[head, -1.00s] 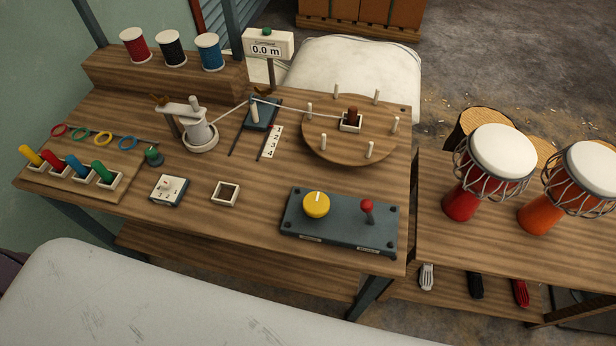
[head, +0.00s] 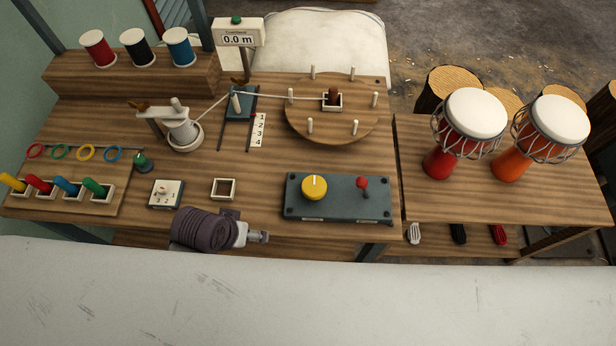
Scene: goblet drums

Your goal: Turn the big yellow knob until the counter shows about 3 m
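The big yellow knob (head: 314,187) sits on the left part of a dark grey control panel (head: 338,208) at the table's front edge, with a pale mark on its top. The counter (head: 238,39) at the back reads 0.0 m. My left arm shows at the front edge of the table, left of the panel. The end of it, seemingly my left gripper (head: 258,237), points right and is apart from the knob. It is too small to tell whether it is open or shut. My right gripper is not in view.
A red-tipped lever (head: 362,184) stands right of the knob on the panel. A round wooden wheel with pegs (head: 345,124) lies behind it, with a white cord running to it. An empty square holder (head: 223,189) is left of the panel. Two drums stand on the right table (head: 440,204).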

